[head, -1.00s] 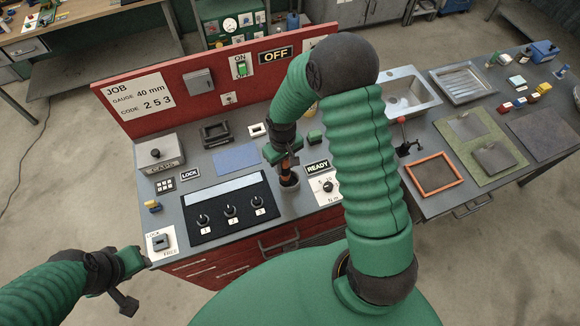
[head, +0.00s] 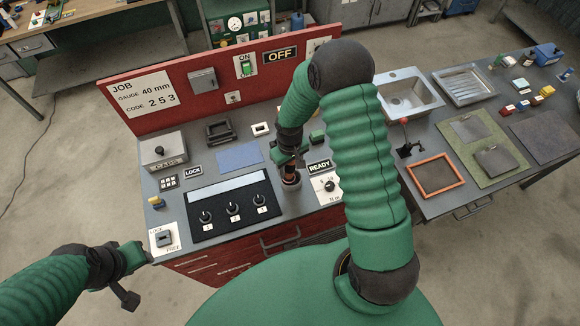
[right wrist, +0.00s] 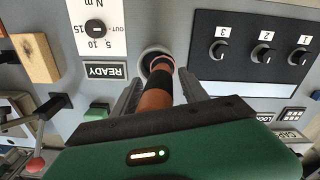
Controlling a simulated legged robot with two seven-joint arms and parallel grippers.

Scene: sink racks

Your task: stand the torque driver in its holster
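The torque driver (right wrist: 155,96), orange-brown with a dark band, stands roughly upright at the round holster (right wrist: 147,55) in the grey bench top. Its lower end is at the holster mouth in the right wrist view; how deep it sits is hidden. In the head view the driver (head: 290,171) shows just above the holster (head: 291,182). My right gripper (head: 290,158) is around the driver from above, with one finger on each side, and looks shut on it. My left gripper (head: 130,258) is off the bench's front left corner, with no object visible in it; its fingers are unclear.
A READY label (head: 319,166) and dial plate (head: 329,187) are right of the holster. A panel with several knobs (head: 232,208) is at its left. A green block (head: 317,137) stands behind the READY label. A red-topped lever (head: 405,135) stands farther right.

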